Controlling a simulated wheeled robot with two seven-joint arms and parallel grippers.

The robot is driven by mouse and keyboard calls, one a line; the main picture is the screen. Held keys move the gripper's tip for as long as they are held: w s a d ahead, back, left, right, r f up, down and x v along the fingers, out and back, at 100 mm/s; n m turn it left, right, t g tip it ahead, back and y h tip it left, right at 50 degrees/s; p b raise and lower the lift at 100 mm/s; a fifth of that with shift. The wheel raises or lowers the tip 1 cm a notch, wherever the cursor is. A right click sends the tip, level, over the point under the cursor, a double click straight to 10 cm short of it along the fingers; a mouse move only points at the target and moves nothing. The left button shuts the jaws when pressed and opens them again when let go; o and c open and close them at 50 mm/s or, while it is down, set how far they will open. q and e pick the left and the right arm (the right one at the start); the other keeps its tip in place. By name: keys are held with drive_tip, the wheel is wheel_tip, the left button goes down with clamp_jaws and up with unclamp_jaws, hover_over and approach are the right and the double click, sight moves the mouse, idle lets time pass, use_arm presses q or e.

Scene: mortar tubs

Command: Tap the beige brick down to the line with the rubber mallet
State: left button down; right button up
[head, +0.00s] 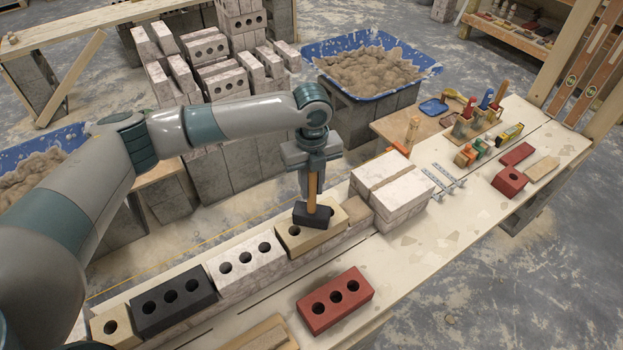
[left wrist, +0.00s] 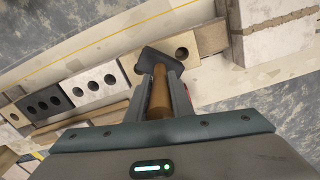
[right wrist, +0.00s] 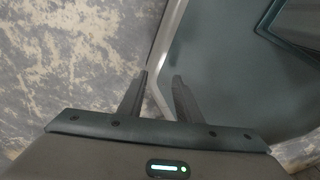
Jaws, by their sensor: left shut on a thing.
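The beige brick (head: 300,243) lies in the row on the wall, between a whitish brick and a stacked pale block. It also shows in the left wrist view (left wrist: 183,44). My left gripper (head: 313,172) is shut on the wooden handle of the rubber mallet (head: 312,217). The mallet's black head is over the middle of the brick and hides its middle hole; I cannot tell whether they touch. A yellow line (head: 190,258) runs behind the row and also shows in the left wrist view (left wrist: 110,31). My right gripper (right wrist: 160,76) is open and empty, over the floor.
A whitish brick (head: 244,268), a black brick (head: 173,302) and another beige brick (head: 116,327) continue the row leftwards. A red brick (head: 335,300) lies in front. A stacked pale block (head: 398,190) stands right of the mallet. Mortar tubs (head: 428,72) are behind.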

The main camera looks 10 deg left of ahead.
sight(311, 175)
use_arm(q)
drive_tip(key=shift+f, duration=0.1)
wheel_tip(311, 175, up, 4)
drive_tip(key=p, duration=0.4)
drive_tip(key=shift+f, duration=0.1)
drive_tip(key=shift+p, duration=0.45)
drive_tip(key=shift+w, duration=0.1)
